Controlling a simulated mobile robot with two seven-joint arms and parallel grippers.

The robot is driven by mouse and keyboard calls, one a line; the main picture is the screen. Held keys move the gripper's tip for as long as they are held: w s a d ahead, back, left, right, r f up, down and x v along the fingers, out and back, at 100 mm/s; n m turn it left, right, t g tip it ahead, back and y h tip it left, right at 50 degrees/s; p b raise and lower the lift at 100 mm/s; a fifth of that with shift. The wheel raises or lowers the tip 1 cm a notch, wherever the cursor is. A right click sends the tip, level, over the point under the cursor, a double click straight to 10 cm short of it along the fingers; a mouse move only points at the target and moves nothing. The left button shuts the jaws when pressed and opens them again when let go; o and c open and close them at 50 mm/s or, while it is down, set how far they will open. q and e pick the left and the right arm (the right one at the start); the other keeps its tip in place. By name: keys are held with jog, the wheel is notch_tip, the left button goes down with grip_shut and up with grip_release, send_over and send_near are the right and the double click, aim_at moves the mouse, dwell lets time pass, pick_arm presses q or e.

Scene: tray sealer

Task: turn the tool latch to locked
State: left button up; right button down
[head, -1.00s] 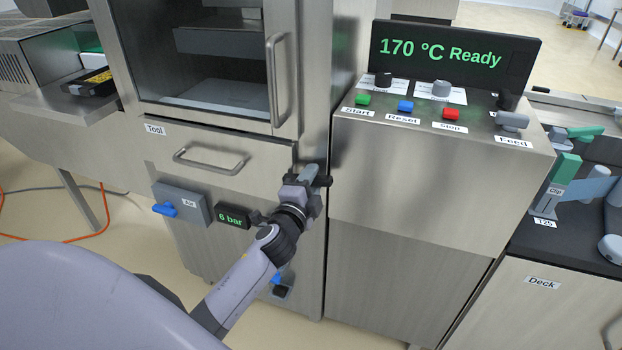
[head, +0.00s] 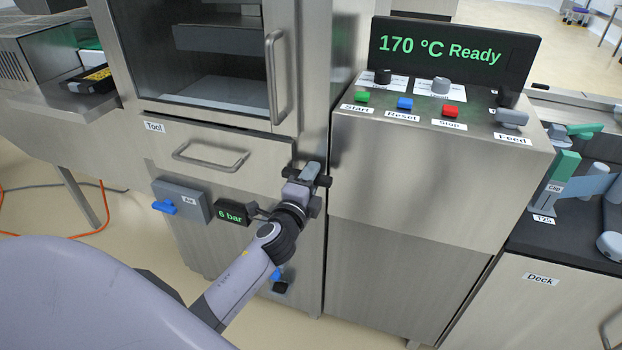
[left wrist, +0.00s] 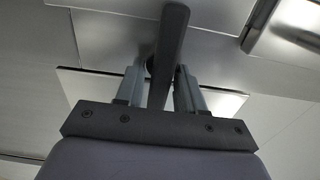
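The tool latch (head: 312,169) is a short grey lever on the steel front, just right of the Tool drawer (head: 160,150). My left gripper (head: 306,177) is at the latch, with a dark finger on either side of it. In the left wrist view the latch (left wrist: 172,38) shows as a dark bar running down between the two fingers (left wrist: 160,84), which look closed against its sides. The latch's pivot and any lock marking are hidden. My right gripper is not in view.
The drawer handle (head: 210,158) juts out left of my gripper. The air box with a blue knob (head: 164,207) and the 6 bar display (head: 232,215) sit lower left. The control panel (head: 440,112) stands to the right, its display reading 170 °C Ready.

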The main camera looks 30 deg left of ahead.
pick_arm(q)
jog(key=shift+o, duration=0.2)
jog(key=v, duration=0.7)
jog(key=shift+s+f, duration=0.1)
jog(key=shift+s, duration=0.05)
dwell(0.6)
jog(key=s+d+f+n+g+h+p, duration=0.3)
jog(key=s+d+f+n+p, duration=0.1)
jog(key=s, duration=0.5)
jog(key=s+d+f+n+g+h+p, duration=0.3)
jog(key=s+d+n+p, duration=0.3)
jog(key=s+n, duration=0.3)
jog(key=shift+s+d+f+g, duration=0.6)
jog(key=shift+s+d+f, duration=0.15)
jog(key=shift+d, duration=0.05)
